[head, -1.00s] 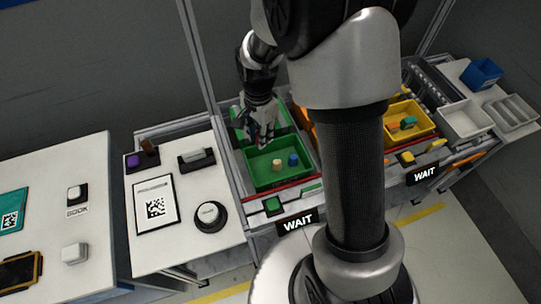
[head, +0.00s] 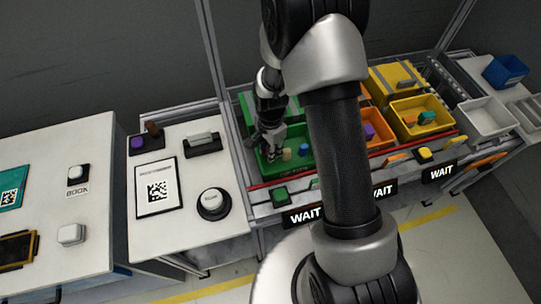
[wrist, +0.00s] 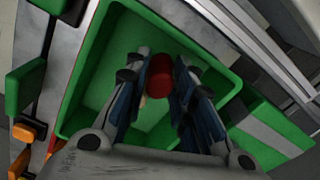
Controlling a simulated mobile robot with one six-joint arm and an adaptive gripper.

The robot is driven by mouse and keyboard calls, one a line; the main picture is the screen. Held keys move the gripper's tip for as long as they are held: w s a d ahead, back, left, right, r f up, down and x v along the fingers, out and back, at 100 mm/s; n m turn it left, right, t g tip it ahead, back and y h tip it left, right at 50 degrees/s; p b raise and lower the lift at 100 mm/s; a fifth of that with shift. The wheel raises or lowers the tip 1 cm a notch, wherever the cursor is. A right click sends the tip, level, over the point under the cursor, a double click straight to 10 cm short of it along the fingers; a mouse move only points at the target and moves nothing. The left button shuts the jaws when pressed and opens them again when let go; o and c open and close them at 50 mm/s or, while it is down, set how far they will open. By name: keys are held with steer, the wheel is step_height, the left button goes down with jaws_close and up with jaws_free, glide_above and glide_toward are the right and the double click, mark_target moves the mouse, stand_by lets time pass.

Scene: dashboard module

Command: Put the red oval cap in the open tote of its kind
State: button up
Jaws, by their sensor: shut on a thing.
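The red oval cap (wrist: 160,75) shows in the wrist view between the fingertips of my gripper (wrist: 159,90), which is shut on it. The open green tote (wrist: 92,83) lies beneath and around the cap in that view. In the head view my gripper (head: 267,153) is low at the left part of the green tote (head: 290,170), and the cap is hidden there. A beige piece (head: 287,154) and a blue piece (head: 303,150) stand in the tote just right of my gripper. I cannot tell whether the cap touches the tote floor.
To the right are an orange tote (head: 387,137) with a purple piece and a yellow tote (head: 437,127) with teal and orange pieces. A red rail (head: 262,184) runs along the front, above WAIT signs (head: 304,215). A post (head: 216,60) rises at the left.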

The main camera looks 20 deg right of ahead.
steer(key=shift+f+b, duration=0.4)
steer(key=shift+f, duration=1.25)
steer(key=shift+f, duration=0.2)
steer(key=o, duration=0.9)
